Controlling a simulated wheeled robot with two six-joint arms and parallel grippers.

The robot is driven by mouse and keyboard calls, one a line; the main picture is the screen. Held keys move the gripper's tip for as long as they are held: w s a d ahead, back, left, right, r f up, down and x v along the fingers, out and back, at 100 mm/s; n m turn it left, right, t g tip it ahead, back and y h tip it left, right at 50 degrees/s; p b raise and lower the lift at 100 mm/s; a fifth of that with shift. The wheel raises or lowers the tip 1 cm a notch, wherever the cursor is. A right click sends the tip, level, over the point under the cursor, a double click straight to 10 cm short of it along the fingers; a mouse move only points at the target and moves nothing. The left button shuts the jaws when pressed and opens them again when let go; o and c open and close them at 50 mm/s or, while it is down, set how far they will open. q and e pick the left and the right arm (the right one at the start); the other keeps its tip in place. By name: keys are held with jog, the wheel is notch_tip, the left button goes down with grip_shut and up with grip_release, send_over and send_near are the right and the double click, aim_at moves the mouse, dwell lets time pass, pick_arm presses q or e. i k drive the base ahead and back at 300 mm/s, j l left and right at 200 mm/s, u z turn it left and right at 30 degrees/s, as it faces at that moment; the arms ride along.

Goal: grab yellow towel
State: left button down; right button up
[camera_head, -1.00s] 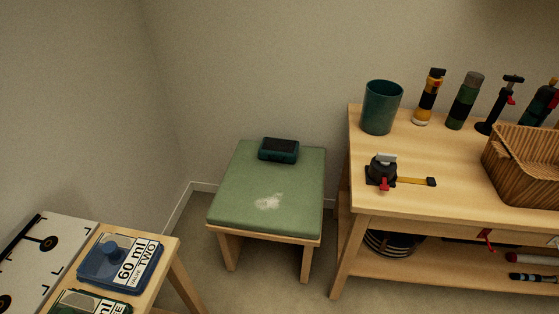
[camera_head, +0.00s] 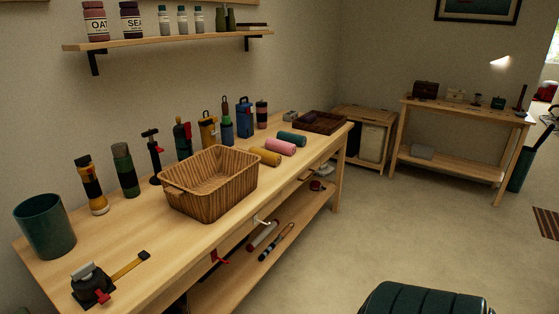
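A rolled yellow towel (camera_head: 265,156) lies on the long wooden workbench (camera_head: 135,235), just right of the wicker basket (camera_head: 212,182). A pink roll (camera_head: 281,147) and a dark teal roll (camera_head: 292,138) lie beside it, farther along the bench. Neither of my grippers shows in the head view.
A green cup (camera_head: 45,226), a tape measure (camera_head: 92,284) and several bottles and tools stand on the bench. A dark ribbed case (camera_head: 424,299) is at the bottom edge. Open floor (camera_head: 370,235) lies right of the bench. A side table (camera_head: 462,116) stands at the back.

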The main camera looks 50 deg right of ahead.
aim_at(269, 158)
jog(key=z, duration=1.65)
jog(key=i+l+z, duration=0.85)
jog(key=i, duration=0.8)
jog(key=i+l+z, duration=0.25)
jog(key=i, duration=0.8)
jog(key=i+u, duration=0.3)
jog(key=i, duration=0.15)
jog(key=i+l+u, duration=0.1)
jog(key=i+u, duration=0.15)
jog(key=i, duration=0.2)
jog(key=i+l+u, duration=0.15)
jog(key=i+u, duration=0.15)
jog(key=i, duration=0.15)
